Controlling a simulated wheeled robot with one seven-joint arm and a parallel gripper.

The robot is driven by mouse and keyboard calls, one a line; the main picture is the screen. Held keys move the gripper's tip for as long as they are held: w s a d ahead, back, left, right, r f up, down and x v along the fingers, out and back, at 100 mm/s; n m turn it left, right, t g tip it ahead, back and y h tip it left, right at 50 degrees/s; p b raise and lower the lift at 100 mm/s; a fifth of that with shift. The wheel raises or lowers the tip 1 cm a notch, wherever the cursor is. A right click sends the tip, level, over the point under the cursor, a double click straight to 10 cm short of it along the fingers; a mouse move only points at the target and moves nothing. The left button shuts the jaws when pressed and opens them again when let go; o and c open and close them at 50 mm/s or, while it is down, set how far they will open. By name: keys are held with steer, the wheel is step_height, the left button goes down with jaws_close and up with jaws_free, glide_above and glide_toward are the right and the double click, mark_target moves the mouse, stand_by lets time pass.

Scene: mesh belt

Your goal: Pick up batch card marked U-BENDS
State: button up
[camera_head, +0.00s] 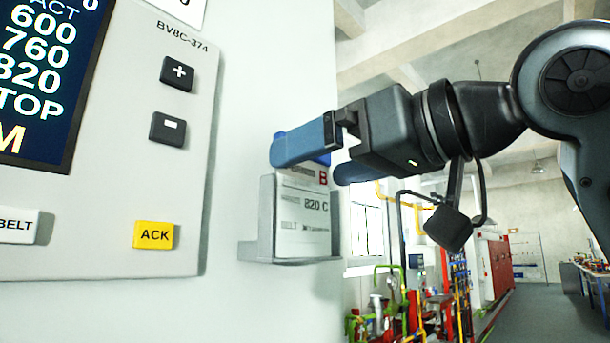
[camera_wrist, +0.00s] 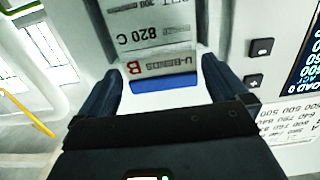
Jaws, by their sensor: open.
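The batch card (camera_head: 303,222) stands upright in a grey wall holder (camera_head: 264,222), with "820 C" and a red "B" on it and a blue strip at its top. In the wrist view the card (camera_wrist: 158,40) appears upside down, and its heading reads U-BENDS. My gripper (camera_head: 305,162) is at the card's top edge, its blue fingers reaching to either side of it. In the wrist view my gripper (camera_wrist: 160,92) is open, with the card's blue top edge between the fingers. Part of the card's top is hidden behind the fingers in the head view.
A control panel (camera_head: 190,215) with a screen, plus and minus buttons and a yellow ACK button (camera_head: 153,235) is on the wall left of the holder. Coloured pipes and red equipment (camera_head: 493,268) stand in the hall beyond, with open floor at the right.

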steer(key=shift+x, duration=0.95)
steer(key=c, duration=0.7)
steer(key=shift+r, duration=0.1)
